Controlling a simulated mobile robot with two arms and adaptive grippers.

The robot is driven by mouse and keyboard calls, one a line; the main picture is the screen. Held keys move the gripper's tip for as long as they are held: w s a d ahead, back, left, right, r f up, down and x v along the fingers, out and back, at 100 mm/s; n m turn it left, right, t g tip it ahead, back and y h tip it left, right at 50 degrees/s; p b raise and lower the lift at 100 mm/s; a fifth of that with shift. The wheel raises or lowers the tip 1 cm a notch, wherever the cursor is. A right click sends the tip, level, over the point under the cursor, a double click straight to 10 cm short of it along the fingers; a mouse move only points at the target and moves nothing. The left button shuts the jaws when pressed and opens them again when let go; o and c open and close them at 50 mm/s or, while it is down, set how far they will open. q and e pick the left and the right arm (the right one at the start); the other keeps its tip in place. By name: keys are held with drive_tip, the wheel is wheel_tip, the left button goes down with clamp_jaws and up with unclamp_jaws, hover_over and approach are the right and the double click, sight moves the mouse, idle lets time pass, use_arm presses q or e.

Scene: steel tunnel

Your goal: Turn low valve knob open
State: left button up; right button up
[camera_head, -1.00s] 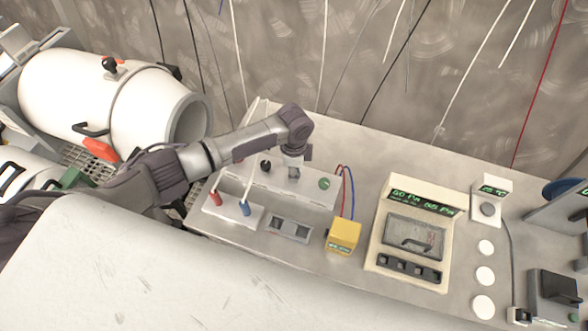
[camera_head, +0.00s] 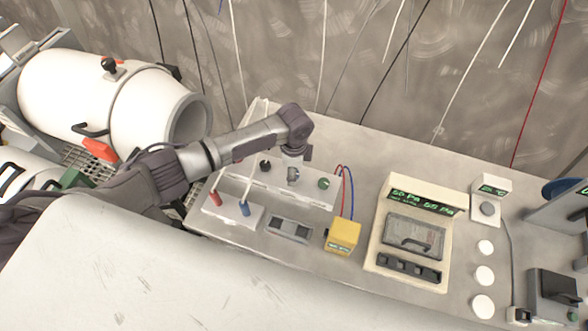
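A long white valve panel (camera_head: 245,184) lies on the grey bench and carries small knobs. A black knob (camera_head: 265,165) sits left of my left gripper and a green knob (camera_head: 324,183) sits to its right. A grey knob (camera_head: 293,178) shows directly below the gripper. I cannot read which knob is the low valve. My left gripper (camera_head: 293,170) points down over the middle of the panel, at or just above the grey knob. Its fingers are small and partly hidden, so grip and contact are unclear. My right gripper is out of view.
A pressure display unit (camera_head: 417,235) stands to the right. A white cylinder vessel (camera_head: 95,88) lies at the left.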

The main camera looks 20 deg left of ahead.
use_arm(q)
wheel_tip(320, 180, up, 12)
idle(0.6)
drive_tip(key=shift+f, duration=0.1)
idle(0.4)
